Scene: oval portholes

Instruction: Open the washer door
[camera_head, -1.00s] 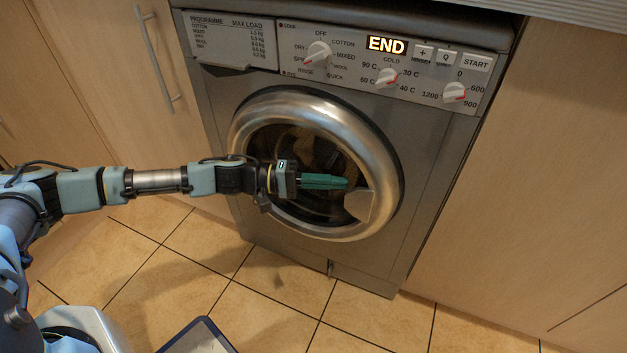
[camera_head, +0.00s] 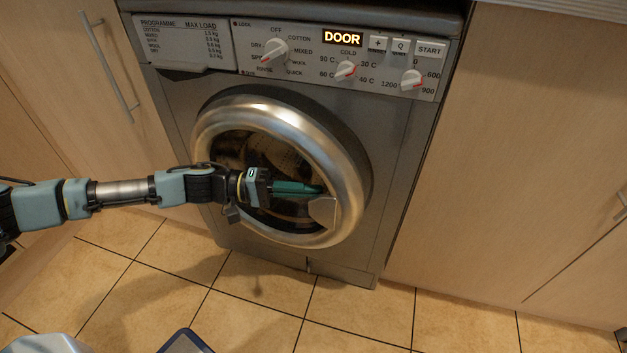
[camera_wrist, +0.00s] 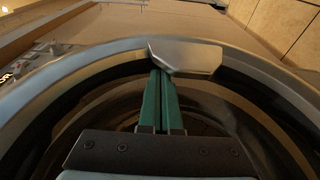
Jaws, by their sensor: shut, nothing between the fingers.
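The washer (camera_head: 385,130) has a round metal-rimmed door (camera_head: 349,170) with dark glass. The rim seems to stand slightly off the washer front at its right side, with a dark gap behind it. The door handle (camera_head: 322,211) is a pale flat plate at the rim's lower right; it also shows in the wrist view (camera_wrist: 190,56). My gripper (camera_head: 321,190) has its green fingers shut and empty. Its tips are at the handle's inner edge, and in the wrist view (camera_wrist: 160,74) they reach under it. Whether they touch is hard to tell.
The washer's display (camera_head: 342,39) reads DOOR. Wooden cupboards (camera_head: 520,150) flank the washer on both sides, with a bar handle (camera_head: 108,68) on the left one.

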